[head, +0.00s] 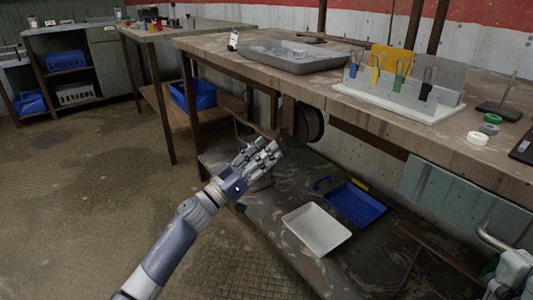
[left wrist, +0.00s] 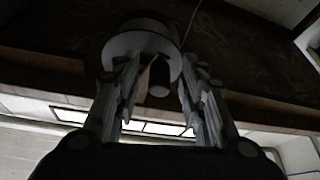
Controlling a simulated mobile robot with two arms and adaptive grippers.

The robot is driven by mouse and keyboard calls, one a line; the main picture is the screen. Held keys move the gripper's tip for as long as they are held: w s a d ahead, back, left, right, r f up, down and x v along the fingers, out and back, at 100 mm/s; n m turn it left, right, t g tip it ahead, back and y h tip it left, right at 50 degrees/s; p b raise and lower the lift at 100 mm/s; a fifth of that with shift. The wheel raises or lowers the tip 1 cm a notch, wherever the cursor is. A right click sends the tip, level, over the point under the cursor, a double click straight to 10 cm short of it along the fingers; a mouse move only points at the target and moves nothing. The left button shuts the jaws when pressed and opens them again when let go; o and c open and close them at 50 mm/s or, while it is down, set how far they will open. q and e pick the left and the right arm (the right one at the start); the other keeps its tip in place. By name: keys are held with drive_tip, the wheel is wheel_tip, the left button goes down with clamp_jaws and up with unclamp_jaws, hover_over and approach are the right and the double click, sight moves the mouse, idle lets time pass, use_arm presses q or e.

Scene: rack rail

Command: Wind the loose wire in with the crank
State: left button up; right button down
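My left gripper (head: 270,148) is open under the near edge of the workbench, to the left of a dark round reel (head: 309,122). In the left wrist view its two fingers (left wrist: 160,95) stand apart. Between and beyond them shows a pale round disc (left wrist: 125,42) with a short dark cylindrical knob (left wrist: 158,78), which looks like the crank handle. I see no clear contact between fingers and knob. A thin line, perhaps the wire (left wrist: 193,18), runs up from near the disc. Part of my right arm shows at the lower right corner of the head view; its fingers are not clear.
The workbench (head: 300,82) bears a grey tray (head: 322,62), a rack with coloured clips (head: 402,84) and tape rolls (head: 477,138). A low shelf below holds a white tray (head: 317,230) and a blue tray (head: 356,205). The floor at left is clear.

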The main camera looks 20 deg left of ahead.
use_arm(q)
drive_tip(key=shift+w+d+r, duration=0.25)
drive_tip(key=shift+w, duration=0.1)
clamp_jaws()
drive_tip(key=shift+a, duration=0.15)
